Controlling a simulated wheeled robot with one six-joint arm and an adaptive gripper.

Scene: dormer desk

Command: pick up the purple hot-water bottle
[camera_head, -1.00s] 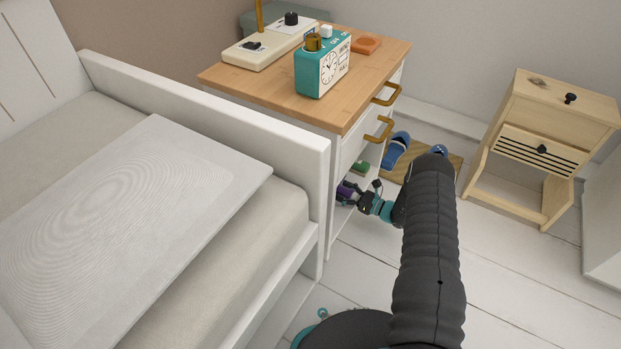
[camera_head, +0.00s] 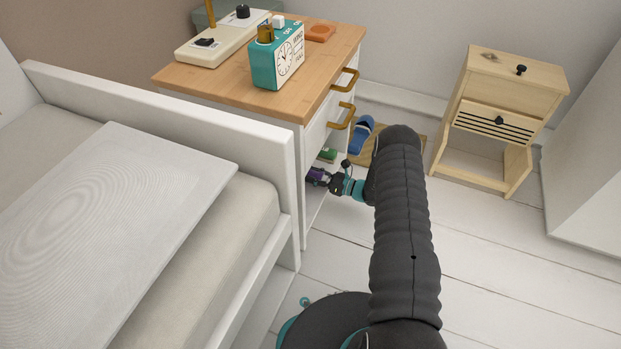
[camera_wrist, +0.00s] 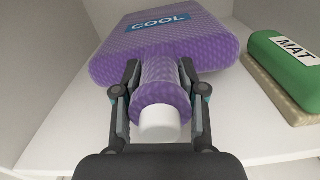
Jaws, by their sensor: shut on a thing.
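The purple hot-water bottle (camera_wrist: 185,40) lies on a white shelf in the wrist view, with a blue "COOL" label and its neck and white cap (camera_wrist: 159,124) towards me. My gripper (camera_wrist: 158,75) is shut on its neck, one finger on each side. In the head view the purple bottle (camera_head: 316,176) is a small patch inside the nightstand's lower opening, mostly hidden by the nightstand and my gripper (camera_head: 330,181).
A green roll marked "MAT" (camera_wrist: 285,65) lies right of the bottle on a beige base. The shelf walls are close. The bed (camera_head: 180,115) is at left; a wooden cabinet (camera_head: 505,85) stands at right. Blue slippers (camera_head: 362,133) lie behind my arm.

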